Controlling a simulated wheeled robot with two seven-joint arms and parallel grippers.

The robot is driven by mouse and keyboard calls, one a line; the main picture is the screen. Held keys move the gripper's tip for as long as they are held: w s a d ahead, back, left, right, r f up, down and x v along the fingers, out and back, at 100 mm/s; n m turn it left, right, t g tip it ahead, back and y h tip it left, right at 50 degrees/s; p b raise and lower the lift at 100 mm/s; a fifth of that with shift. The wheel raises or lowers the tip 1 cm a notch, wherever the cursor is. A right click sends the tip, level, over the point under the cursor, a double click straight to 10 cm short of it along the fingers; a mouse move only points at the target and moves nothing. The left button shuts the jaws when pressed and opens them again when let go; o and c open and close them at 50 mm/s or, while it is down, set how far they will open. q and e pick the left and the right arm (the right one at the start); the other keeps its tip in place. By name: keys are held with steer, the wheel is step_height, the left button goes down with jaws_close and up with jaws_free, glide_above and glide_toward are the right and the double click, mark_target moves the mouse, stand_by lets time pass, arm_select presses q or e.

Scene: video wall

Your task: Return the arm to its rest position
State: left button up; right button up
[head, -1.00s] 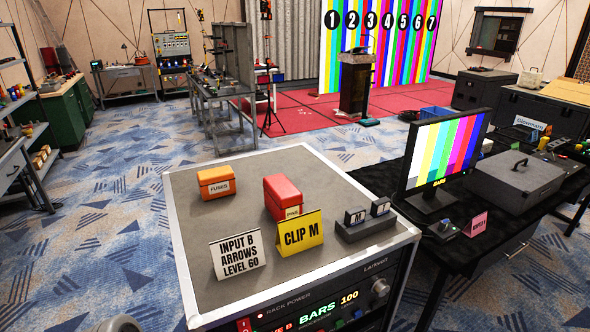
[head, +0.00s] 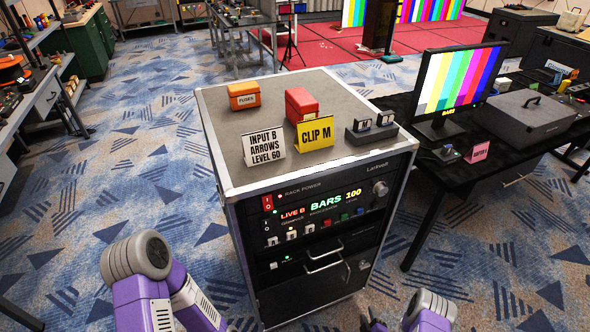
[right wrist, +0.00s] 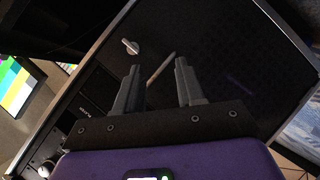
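My right gripper (right wrist: 158,80) is open in the right wrist view. Its two grey fingers stand apart with nothing held between them. Behind them is the dark front of the rack cabinet (head: 318,287), with a metal handle and a round latch. In the head view only a small part of the right arm shows at the bottom edge, right of the cabinet, and its fingers cannot be made out there. My purple left arm shows at the bottom left, beside the cabinet. My left gripper is not in view.
On the cabinet top are an orange fuses box (head: 243,96), a red box (head: 301,105), a white sign (head: 264,147), a yellow sign (head: 315,133) and a small dark holder (head: 371,131). A black table (head: 463,178) with a monitor (head: 461,78) stands right. Carpet is clear at left.

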steer(key=s+a+r+m+g+y+p, duration=0.3)
steer(key=s+a+r+m+g, duration=0.9)
steer(key=s+a+r, duration=0.5)
steer(key=shift+s+r+m+y+p, duration=0.25)
steer(key=shift+r+m+y+p, duration=0.1)
steer(key=shift+r+m+y, duration=0.35)
steer(key=shift+f, duration=0.1)
